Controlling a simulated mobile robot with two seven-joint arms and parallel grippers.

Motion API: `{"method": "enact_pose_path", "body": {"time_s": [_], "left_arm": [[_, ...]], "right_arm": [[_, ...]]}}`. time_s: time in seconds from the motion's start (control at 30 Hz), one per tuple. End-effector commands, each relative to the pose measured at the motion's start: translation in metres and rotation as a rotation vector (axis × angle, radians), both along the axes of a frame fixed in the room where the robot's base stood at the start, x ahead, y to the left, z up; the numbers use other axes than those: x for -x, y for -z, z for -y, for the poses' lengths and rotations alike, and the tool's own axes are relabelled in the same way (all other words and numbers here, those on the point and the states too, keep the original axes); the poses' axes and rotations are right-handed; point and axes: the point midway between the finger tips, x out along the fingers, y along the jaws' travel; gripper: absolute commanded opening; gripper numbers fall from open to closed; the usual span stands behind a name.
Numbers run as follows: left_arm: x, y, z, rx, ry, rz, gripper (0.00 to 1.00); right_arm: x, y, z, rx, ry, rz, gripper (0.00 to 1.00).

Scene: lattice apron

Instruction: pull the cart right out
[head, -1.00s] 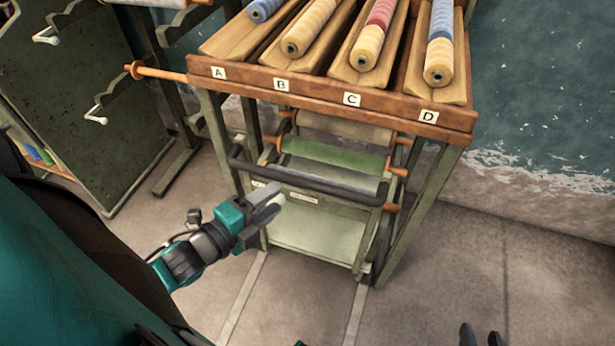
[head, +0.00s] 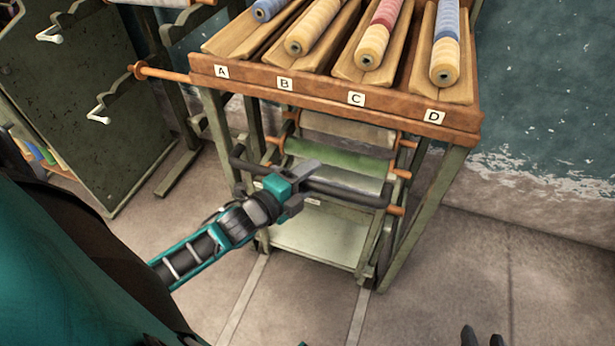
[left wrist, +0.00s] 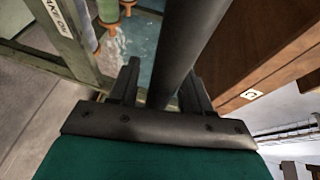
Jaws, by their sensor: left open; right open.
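The cart (head: 318,247) is a pale green frame under the lettered bench, with rollers and a lower shelf. Its dark push bar (head: 345,194) runs across its front. My left gripper (head: 310,178) is at the bar, open. In the left wrist view the bar (left wrist: 185,45) passes between the two open fingers (left wrist: 160,92). I cannot tell whether either finger touches it. The gripper hides part of the bar in the head view. My right gripper (head: 482,338) shows only as fingertips at the bottom edge, open and away from the cart.
The wooden bench (head: 310,90) carries several yarn cones in troughs marked A to D. An orange peg (head: 160,73) sticks out at its left. A dark green panel (head: 90,110) stands at left. Two pale floor strips (head: 243,300) run forward from the cart over clear floor.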

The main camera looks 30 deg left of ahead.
Motion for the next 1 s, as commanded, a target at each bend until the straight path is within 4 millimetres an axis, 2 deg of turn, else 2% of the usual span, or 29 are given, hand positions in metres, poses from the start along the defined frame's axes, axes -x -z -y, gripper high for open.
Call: {"method": "enact_pose_path", "body": {"time_s": [0.07, 0.53, 1.0], "left_arm": [[0.0002, 0.0002, 0.0000, 0.000, 0.000, 0.000, 0.44], [0.0005, 0.0002, -0.0001, 0.000, 0.000, 0.000, 0.00], [0.0033, 0.0001, 0.0007, 0.002, 0.000, -0.002, 0.00]], "right_arm": [[0.0000, -0.0001, 0.0003, 0.002, -0.001, 0.000, 0.43], [0.0001, 0.0005, 0.0002, 0.002, -0.001, -0.001, 0.43], [0.0004, -0.0002, -0.0016, -0.007, 0.006, -0.005, 0.43]]}}
